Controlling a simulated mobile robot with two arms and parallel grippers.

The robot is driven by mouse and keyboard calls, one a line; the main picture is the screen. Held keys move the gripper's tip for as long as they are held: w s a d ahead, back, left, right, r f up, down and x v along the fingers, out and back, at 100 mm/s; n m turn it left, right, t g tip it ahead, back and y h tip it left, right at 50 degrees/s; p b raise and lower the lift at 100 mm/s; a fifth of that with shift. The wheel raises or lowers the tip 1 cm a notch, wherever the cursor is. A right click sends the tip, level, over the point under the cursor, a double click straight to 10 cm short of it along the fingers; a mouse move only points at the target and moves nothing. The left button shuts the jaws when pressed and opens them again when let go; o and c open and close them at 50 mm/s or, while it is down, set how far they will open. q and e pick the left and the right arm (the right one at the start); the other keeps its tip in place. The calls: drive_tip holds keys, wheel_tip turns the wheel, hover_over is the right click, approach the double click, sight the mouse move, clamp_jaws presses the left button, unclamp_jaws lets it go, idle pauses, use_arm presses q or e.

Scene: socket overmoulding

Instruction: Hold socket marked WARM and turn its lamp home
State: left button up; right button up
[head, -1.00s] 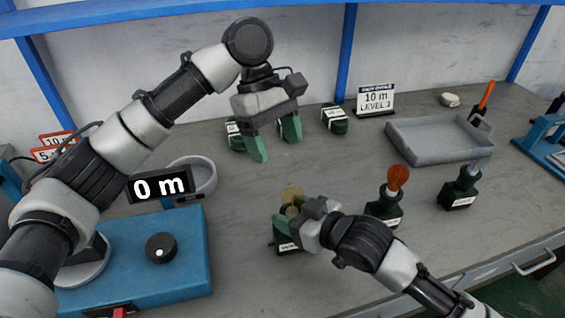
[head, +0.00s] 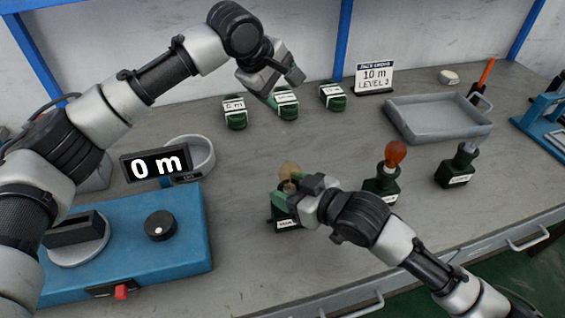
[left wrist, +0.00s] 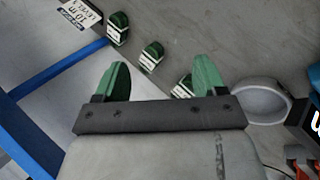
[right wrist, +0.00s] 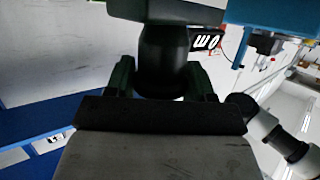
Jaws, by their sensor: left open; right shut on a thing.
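A dark socket (head: 283,214) stands upright at the bench's middle, with a pale amber lamp (head: 290,171) in its top; its label is too small to read surely. My right gripper (head: 304,190) is shut on this socket's dark neck, just below the lamp. In the right wrist view the dark round neck (right wrist: 163,60) sits between the fingers. My left gripper (head: 277,88) is open and empty, raised over the back of the bench near the green blocks. Its parted green fingers show in the left wrist view (left wrist: 160,82).
A socket with an orange lamp (head: 396,154) and one with a grey lamp (head: 465,152) stand to the right. Green blocks (head: 333,96) stand at the back. A grey tray (head: 440,136) is at back right. A blue machine (head: 190,262) with a dial and display (head: 156,163) is at left.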

use_arm(q)
drive_tip(key=w+r+m+t+h, duration=0.2)
drive_tip(key=w+r+m+t, duration=0.2)
drive_tip(key=w+t, duration=0.2)
drive_tip(key=m+g+h, duration=0.6)
drive_tip(key=m+g, duration=0.9)
drive_tip(key=m, duration=1.3)
approach(283, 168)
drive_tip(key=d+f, duration=0.2)
drive_tip(key=d, duration=0.1)
drive_tip(key=x, duration=0.6)
drive_tip(key=shift+s+d+f, duration=0.15)
drive_tip(key=shift+s+d, duration=0.1)
drive_tip(key=c, duration=0.9)
